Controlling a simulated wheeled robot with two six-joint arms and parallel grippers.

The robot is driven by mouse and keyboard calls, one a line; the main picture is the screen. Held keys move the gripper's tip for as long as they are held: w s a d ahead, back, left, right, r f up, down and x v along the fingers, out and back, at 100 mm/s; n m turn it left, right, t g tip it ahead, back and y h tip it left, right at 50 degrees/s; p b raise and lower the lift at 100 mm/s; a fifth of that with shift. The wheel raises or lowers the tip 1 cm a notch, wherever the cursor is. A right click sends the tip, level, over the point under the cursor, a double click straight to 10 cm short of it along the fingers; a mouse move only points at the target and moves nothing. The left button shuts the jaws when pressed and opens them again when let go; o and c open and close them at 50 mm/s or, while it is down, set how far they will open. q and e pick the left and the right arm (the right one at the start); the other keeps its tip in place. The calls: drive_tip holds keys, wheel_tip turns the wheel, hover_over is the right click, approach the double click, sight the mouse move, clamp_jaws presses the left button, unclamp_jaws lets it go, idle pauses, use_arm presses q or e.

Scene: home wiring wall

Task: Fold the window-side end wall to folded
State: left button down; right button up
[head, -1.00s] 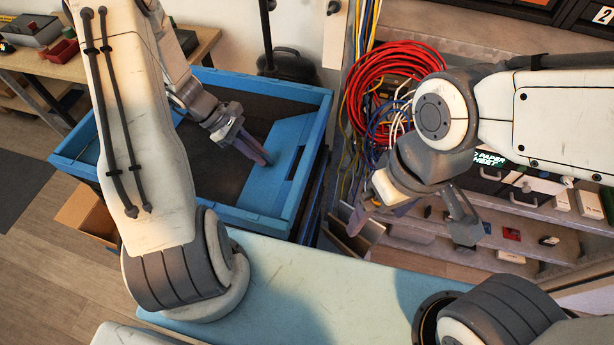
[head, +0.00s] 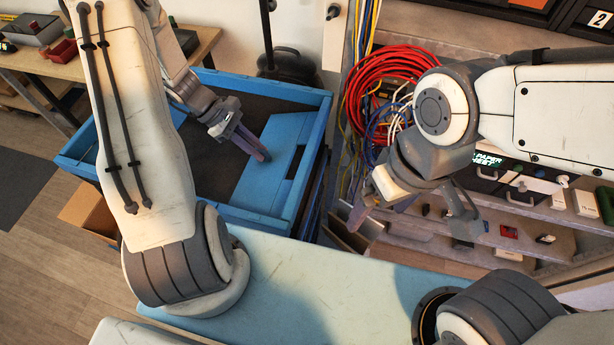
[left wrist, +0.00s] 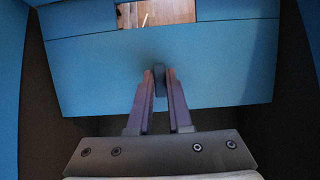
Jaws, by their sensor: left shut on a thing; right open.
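The blue crate (head: 85,150) stands beyond the light blue worktop, its dark floor showing. Its right-hand end wall, a blue panel (head: 284,140), leans inward over the crate floor in the head view. The panel (left wrist: 90,70) fills much of the left wrist view, with a cutout above it showing wood. My left gripper (head: 264,157) is inside the crate. In the left wrist view its fingers (left wrist: 160,78) are shut on a small dark tab at the panel's edge. My right gripper (head: 415,212) is open and empty, right of the crate, in front of the shelves.
Red cable coils (head: 375,75) and other wires hang on the wall behind my right arm. Shelves (head: 530,235) with small devices are at the right. The light blue worktop (head: 300,290) is clear in front.

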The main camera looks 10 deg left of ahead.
use_arm(q)
drive_tip(key=shift+r+p, duration=0.45)
drive_tip(key=shift+r, duration=0.35)
drive_tip(key=c, duration=0.8)
unclamp_jaws()
drive_tip(key=shift+o, duration=0.2)
drive_tip(key=shift+a, duration=0.1)
drive_tip(key=p+v, duration=0.4)
drive_tip(key=v, duration=1.3)
drive_tip(key=shift+r, duration=0.2)
drive_tip(key=shift+a, duration=0.1)
